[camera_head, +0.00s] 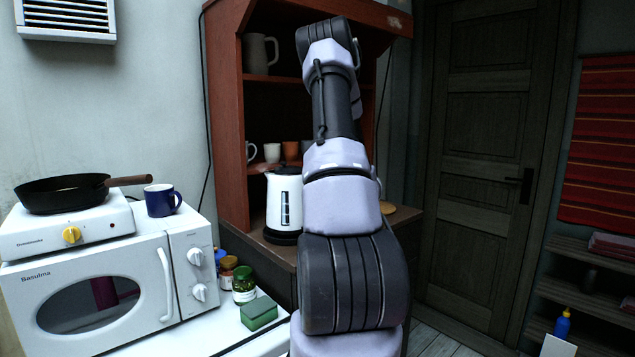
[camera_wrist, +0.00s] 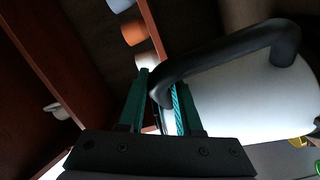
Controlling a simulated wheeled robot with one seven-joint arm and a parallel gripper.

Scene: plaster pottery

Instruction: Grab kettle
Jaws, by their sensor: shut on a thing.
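The kettle (camera_head: 278,200) is white with a dark base and a dark window strip. It stands upright on the cabinet's dark counter, partly hidden behind my arm in the head view. In the wrist view its white body (camera_wrist: 255,100) fills the right side, with a black handle (camera_wrist: 225,55) arching over it. My gripper (camera_wrist: 162,88) has green fingers and is shut on the lower end of the black handle. In the head view my gripper is hidden behind my arm.
The red-brown cabinet (camera_head: 228,120) holds cups and a grey pitcher (camera_head: 261,52) on its shelves. To the left are a microwave (camera_head: 100,290), a hot plate with a frying pan (camera_head: 65,192), a blue mug (camera_head: 161,200), and small jars (camera_head: 244,285). A dark door (camera_head: 480,150) stands right.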

